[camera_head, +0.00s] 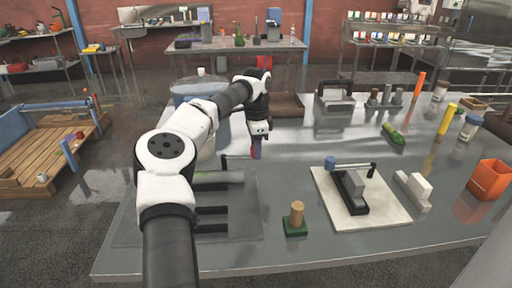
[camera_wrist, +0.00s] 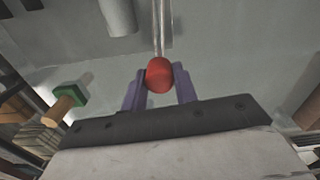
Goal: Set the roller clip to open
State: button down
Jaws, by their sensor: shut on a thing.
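A red knob (camera_wrist: 159,75) sits on the end of a thin metal rod (camera_wrist: 162,25) in the wrist view. I take it for the handle of the roller clip; the clip's body is mostly out of view there. My gripper (camera_wrist: 160,88) has its purple fingers shut on the knob, one on each side. In the head view my gripper (camera_head: 257,151) is low over the left part of the table, at the right end of the rod (camera_head: 236,157). A grey-green roller (camera_head: 218,177) lies just in front of the rod. The knob is largely hidden by the fingers there.
A wooden peg on a green base (camera_head: 295,222) stands near the front edge. Right of it is a white board (camera_head: 330,200) with a black lever device. A clear container (camera_head: 185,92) stands behind my arm. An orange bin (camera_head: 489,178) is at the right.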

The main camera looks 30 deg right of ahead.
jog(key=shift+w+d+r, duration=0.1)
jog(key=shift+w, duration=0.05)
dwell(0.3)
jog(key=c, duration=1.1)
grip_release()
notch_tip(320, 180, up, 14)
